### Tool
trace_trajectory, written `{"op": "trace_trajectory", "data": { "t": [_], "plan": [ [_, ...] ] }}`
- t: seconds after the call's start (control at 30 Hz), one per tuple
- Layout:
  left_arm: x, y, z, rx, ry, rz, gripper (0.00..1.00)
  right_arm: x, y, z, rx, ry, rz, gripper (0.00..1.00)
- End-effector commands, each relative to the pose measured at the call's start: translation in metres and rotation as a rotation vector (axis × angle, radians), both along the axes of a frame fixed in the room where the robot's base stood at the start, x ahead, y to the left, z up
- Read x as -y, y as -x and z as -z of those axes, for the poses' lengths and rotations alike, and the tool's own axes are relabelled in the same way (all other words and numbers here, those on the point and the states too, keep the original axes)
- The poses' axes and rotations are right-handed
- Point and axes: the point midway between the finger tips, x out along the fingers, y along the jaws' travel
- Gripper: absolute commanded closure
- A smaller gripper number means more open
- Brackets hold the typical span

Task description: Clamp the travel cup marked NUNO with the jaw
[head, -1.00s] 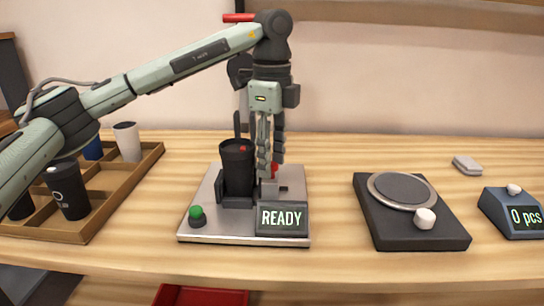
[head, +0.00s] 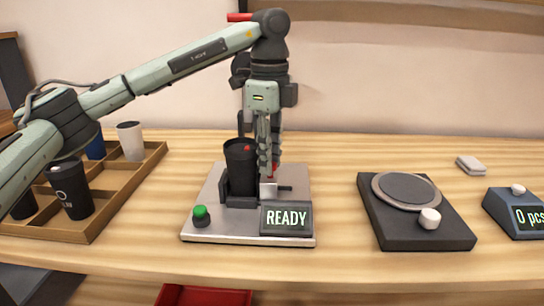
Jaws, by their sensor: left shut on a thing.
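A black travel cup (head: 240,165) stands upright in the marker's fixture, against a dark cradle block. No name shows on the side facing me. The jaw (head: 268,190) is a grey block just right of the cup, with a dark rod to its right; my fingers partly cover this area. I cannot tell whether the jaw touches the cup. My left gripper (head: 268,170) points down right of the cup, shut on the red jaw handle (head: 274,171), which it mostly hides. The marker's base plate (head: 215,229) carries a green button (head: 201,215) and a display (head: 286,218) reading READY. My right gripper is not in view.
A wooden tray (head: 90,229) at left holds several cups, black, blue and white. A dark round-plate device (head: 405,190) stands to the right, then a counter (head: 520,215) reading 0 pcs. A red bin (head: 203,296) is below the table's front edge.

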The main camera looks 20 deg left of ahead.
Motion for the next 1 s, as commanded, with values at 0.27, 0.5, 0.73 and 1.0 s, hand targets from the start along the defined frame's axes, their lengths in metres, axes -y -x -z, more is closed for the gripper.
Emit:
{"op": "trace_trajectory", "data": {
  "t": [0.27, 0.5, 0.73, 1.0],
  "plan": [
    [-0.001, 0.0, 0.0, -0.001, -0.003, -0.002, 0.57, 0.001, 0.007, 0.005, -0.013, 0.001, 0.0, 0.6],
    [-0.001, 0.0, -0.001, 0.0, -0.002, -0.002, 0.57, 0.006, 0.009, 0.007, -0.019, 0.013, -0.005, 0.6],
    [0.0, -0.001, -0.026, 0.003, -0.001, -0.001, 0.57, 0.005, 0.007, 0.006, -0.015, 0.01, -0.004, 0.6],
    [-0.001, -0.001, -0.085, 0.005, -0.003, -0.002, 0.57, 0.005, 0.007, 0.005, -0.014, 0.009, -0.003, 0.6]
  ]
}}
